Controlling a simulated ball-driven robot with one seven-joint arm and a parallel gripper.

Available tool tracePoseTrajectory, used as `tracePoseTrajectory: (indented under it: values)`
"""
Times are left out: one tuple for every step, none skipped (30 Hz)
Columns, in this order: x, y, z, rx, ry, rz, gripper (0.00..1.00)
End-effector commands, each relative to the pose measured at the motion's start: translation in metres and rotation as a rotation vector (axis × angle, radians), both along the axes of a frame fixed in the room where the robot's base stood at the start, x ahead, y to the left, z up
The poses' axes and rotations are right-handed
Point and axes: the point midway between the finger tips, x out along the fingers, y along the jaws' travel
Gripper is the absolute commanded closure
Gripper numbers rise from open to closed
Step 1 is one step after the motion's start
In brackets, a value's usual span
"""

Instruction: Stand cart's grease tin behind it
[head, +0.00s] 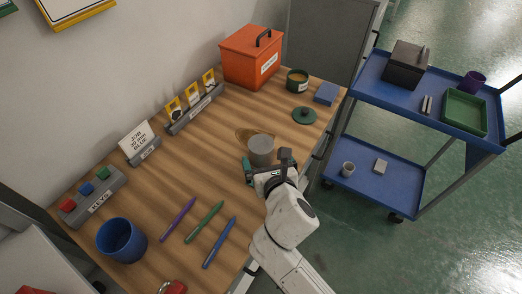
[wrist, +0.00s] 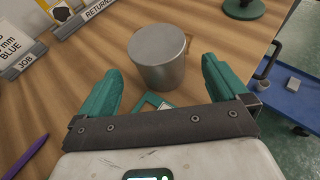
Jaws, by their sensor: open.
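A plain grey metal cylinder, tin-like, (head: 261,150) stands upright on the wooden table, and it also shows in the wrist view (wrist: 163,65). I see no label on it. My gripper (head: 266,166) is open just in front of it; in the wrist view its teal fingers (wrist: 160,82) are spread toward either side of the cylinder, with no clear grip. A dark green open tin with a pale label (head: 297,80) stands at the table's far end.
A green knobbed lid (head: 304,115) and a blue block (head: 326,94) lie beyond the cylinder. An orange toolbox (head: 251,57) stands at the back. Pens and a blue cup (head: 121,240) are at the left. The cart's top holds a dark box (head: 406,66) and green tray (head: 465,111).

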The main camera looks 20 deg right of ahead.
Motion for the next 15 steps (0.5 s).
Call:
tracePoseTrajectory:
  values:
    - [0.005,-0.001,-0.002,0.001,0.000,0.000,0.00]
    - [0.006,-0.001,-0.002,0.002,0.000,-0.001,0.00]
    - [0.008,-0.001,-0.003,0.002,0.000,0.000,0.00]
    - [0.010,-0.001,-0.004,0.003,-0.001,0.000,0.00]
    - [0.011,-0.002,-0.005,0.003,0.000,-0.001,0.00]
    - [0.015,-0.002,-0.006,0.003,0.001,-0.001,0.00]
    - [0.018,-0.003,-0.007,0.003,0.001,-0.002,0.00]
    - [0.022,-0.003,-0.009,0.003,0.000,-0.002,0.00]
    - [0.028,-0.004,-0.011,0.003,0.000,-0.002,0.00]
    - [0.032,-0.004,-0.013,0.003,0.001,-0.003,0.00]
    - [0.037,-0.005,-0.014,0.003,0.001,-0.003,0.00]
    - [0.041,-0.006,-0.017,0.003,0.001,-0.003,0.00]
    - [0.045,-0.006,-0.018,0.003,-0.001,-0.002,0.00]
    - [0.048,-0.006,-0.020,0.003,0.000,-0.002,0.00]
    - [0.051,-0.007,-0.021,0.003,0.001,-0.002,0.00]
